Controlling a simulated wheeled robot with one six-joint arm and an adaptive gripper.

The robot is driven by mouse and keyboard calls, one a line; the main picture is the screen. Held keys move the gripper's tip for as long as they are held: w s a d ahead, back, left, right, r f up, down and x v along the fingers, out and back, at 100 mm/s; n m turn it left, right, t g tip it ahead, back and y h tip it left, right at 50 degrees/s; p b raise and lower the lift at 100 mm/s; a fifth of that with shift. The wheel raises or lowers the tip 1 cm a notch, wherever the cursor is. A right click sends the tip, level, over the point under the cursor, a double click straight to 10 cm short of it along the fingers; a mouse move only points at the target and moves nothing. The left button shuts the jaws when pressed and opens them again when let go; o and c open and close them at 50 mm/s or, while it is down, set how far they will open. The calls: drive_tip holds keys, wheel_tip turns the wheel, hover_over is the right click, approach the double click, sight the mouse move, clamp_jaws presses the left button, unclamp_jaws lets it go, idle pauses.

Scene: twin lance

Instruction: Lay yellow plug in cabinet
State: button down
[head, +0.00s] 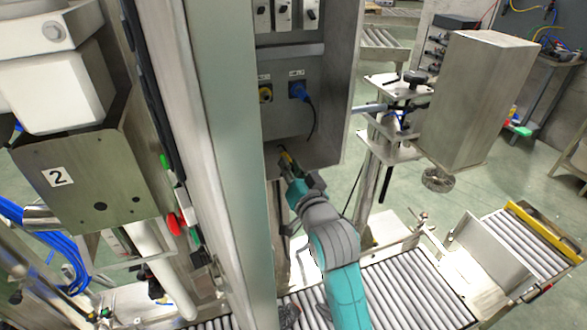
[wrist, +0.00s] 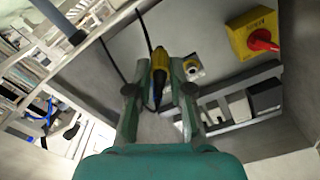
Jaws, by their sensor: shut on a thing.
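The yellow plug (wrist: 159,63) is between the two fingers of my gripper (wrist: 160,85) in the wrist view, with a dark cable trailing from it. My gripper is shut on it. In the head view my gripper (head: 287,160) is low inside the open grey cabinet (head: 278,128), below the sockets; the plug (head: 285,157) shows only as a small yellow spot there. The yellow socket (head: 265,93) on the cabinet's back panel is apart from the plug. It also shows right of the plug in the wrist view (wrist: 193,67).
A blue plug (head: 298,90) with a dark hanging cable sits right of the yellow socket. White switch modules (head: 283,14) are above. A yellow box with a red knob (wrist: 262,40) shows in the wrist view. A roller conveyor (head: 410,290) lies in front of the cabinet.

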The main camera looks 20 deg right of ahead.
drive_tip(key=shift+w+f, duration=0.5)
drive_tip(key=shift+w, duration=0.3)
drive_tip(key=shift+w+f, duration=0.45)
drive_tip(key=shift+w, duration=0.35)
drive_tip(key=shift+w+f, duration=0.2)
drive_tip(key=shift+w, duration=0.65)
drive_tip(key=shift+w+f, duration=0.2)
drive_tip(key=shift+w, duration=0.6)
drive_tip(key=shift+w+f, duration=0.2)
drive_tip(key=shift+w, duration=0.65)
drive_tip(key=c, duration=1)
unclamp_jaws()
drive_tip(key=shift+o, duration=0.2)
drive_tip(key=s, duration=1.2)
